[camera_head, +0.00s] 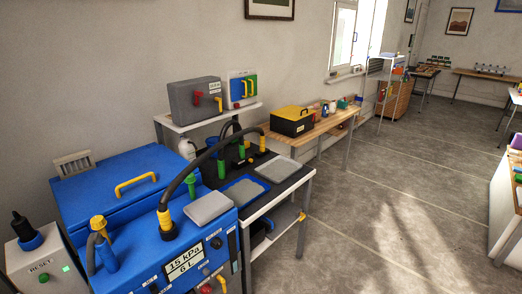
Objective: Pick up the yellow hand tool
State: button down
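A yellow piece with a dark end (262,141) stands upright on the black-topped table, at the end of a black hose; it looks like the yellow hand tool, though it is small here. The black hose (205,154) arches from it to a yellow collar (165,222) on top of the blue machine (105,185). Upright green pieces (220,168) stand nearer on the same table. My gripper is not in view, so its state cannot be seen.
Grey trays (278,168) and a blue-rimmed tray (244,191) lie on the black table top. A shelf with a grey box (194,100) rises behind. A wooden bench (325,122) with a black and yellow toolbox (292,121) stands beyond. The floor (390,200) at right is clear.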

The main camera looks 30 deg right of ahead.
aim_at(263, 151)
jog(key=i+l+u, duration=0.1)
jog(key=l+u, duration=0.85)
